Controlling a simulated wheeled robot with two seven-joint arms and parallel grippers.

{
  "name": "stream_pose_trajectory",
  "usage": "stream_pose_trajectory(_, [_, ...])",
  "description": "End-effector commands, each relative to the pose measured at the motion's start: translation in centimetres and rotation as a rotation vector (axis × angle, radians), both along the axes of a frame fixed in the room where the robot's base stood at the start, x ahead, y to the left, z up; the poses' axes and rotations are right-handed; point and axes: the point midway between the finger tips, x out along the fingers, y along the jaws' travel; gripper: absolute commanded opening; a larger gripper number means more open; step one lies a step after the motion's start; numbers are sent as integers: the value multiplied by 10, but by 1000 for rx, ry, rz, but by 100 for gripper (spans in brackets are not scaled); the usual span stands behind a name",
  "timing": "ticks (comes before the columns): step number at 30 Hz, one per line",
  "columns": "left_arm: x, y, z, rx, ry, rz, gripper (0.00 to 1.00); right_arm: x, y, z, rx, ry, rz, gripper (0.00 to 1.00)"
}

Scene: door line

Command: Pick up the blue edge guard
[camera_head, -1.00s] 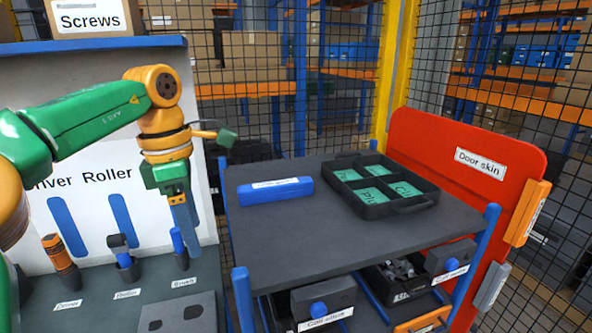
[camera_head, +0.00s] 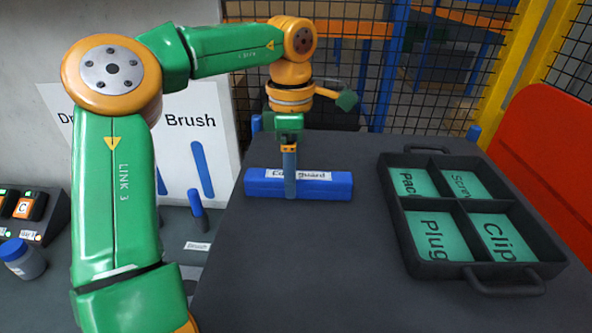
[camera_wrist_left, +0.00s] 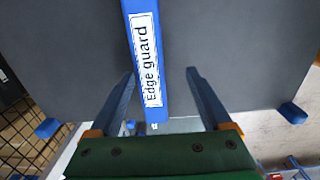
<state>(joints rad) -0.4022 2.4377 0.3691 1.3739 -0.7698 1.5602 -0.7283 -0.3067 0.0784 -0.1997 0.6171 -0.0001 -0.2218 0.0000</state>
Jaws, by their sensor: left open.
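The blue edge guard (camera_head: 325,185) is a long bar with a white label, lying flat on the dark table top at its left part. In the left wrist view the edge guard (camera_wrist_left: 145,50) runs upright in the picture, its near end between my finger tips. My left gripper (camera_head: 290,190) points down in front of the edge guard's label in the head view. Its two fingers (camera_wrist_left: 163,75) are spread apart, one on each side of the bar, with gaps to both. Whether the fingers reach down to table height is hard to tell. My right gripper is out of view.
A dark tray (camera_head: 402,230) with several labelled green compartments stands right of the edge guard on the table (camera_head: 300,270). A red panel (camera_head: 550,140) rises at the right. A brush (camera_head: 196,203) stands left of the table. The table's front middle is clear.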

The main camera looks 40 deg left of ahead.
Motion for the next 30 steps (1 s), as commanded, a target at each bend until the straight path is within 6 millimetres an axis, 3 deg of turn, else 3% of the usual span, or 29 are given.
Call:
stream_pose_trajectory(3, [0, 0, -13, -1, 2, 1, 82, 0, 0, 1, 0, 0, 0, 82])
stream_pose_trajectory(9, [0, 0, -14, 0, 0, 1, 82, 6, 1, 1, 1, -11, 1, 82])
stream_pose_trajectory(18, [0, 0, -14, 0, 0, 1, 2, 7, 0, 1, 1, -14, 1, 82])
stream_pose_trajectory(26, [0, 0, -13, 1, -1, 1, 0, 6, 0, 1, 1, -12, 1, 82])
stream_pose_trajectory(30, [1, 0, 1, 3, -3, 3, 0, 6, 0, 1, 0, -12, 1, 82])
